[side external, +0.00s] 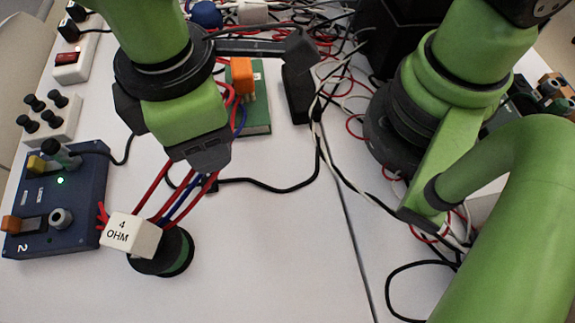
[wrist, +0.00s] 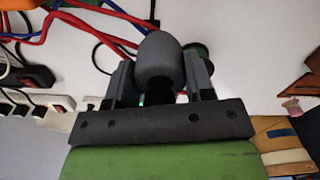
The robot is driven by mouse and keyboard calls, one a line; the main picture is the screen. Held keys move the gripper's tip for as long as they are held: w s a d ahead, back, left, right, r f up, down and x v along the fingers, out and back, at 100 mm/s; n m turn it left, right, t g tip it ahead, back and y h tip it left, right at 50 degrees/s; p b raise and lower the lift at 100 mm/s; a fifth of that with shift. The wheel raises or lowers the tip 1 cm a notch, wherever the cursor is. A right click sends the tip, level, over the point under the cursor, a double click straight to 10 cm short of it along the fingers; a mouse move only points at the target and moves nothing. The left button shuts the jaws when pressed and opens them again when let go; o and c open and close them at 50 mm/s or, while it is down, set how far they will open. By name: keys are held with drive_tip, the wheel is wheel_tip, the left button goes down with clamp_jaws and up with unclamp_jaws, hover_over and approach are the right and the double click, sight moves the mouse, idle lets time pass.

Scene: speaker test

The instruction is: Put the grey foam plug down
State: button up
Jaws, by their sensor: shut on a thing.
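The grey foam plug (wrist: 158,58) is a rounded dark grey piece in the wrist view. It sits between the two fingers of my gripper (wrist: 160,72), which is shut on it. In the side view my gripper (side external: 203,155) is over the white table, above and to the right of a white block marked "4 OHM" (side external: 128,233). I cannot make out the plug apart from the gripper there, nor tell its height above the table.
A black and green round part (side external: 178,253) stands beside the block, with red and blue wires rising from it. A blue box (side external: 85,190) with knobs is at left. A green board (side external: 258,115) and tangled cables lie behind. The front middle table (side external: 270,260) is clear.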

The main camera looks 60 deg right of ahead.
drive_tip(key=s+d+n, duration=0.5)
drive_tip(key=s+n, duration=0.1)
drive_tip(key=s, duration=0.1)
drive_tip(key=shift+s+a+f, duration=0.1)
drive_tip(key=shift+s+f, duration=0.05)
drive_tip(key=shift+f, duration=4.85)
drive_tip(key=shift+f, duration=0.1)
drive_tip(key=o, duration=0.9)
wheel_tip(320, 180, up, 12)
drive_tip(key=shift+r, duration=0.25)
